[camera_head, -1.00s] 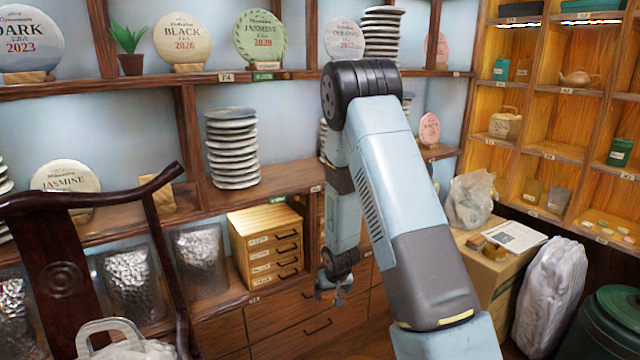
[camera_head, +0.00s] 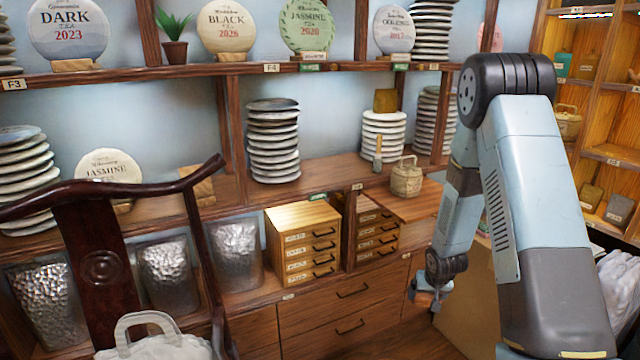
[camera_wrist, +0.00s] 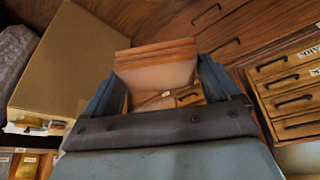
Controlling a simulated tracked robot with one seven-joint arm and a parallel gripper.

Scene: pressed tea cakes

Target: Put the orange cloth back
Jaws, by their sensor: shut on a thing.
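My gripper (camera_head: 430,299) hangs low at the right of the picture, beside the lower drawers. In the wrist view, my gripper (camera_wrist: 157,92) has its two fingers on either side of a flat, layered, orange-brown folded thing (camera_wrist: 155,65), which looks like the orange cloth. It is shut on it. The held cloth shows only as a small orange-brown patch (camera_head: 422,299) in the head view, partly hidden by the fingers. It is held clear of the shelves. No other orange cloth can be made out.
A small wooden drawer box (camera_head: 300,245) stands on the lower shelf. A wicker basket (camera_head: 406,178) and stacked cakes (camera_head: 384,135) stand on the middle shelf. A dark chair (camera_head: 98,265) fills the left front. A cardboard box (camera_wrist: 75,60) is close to my gripper.

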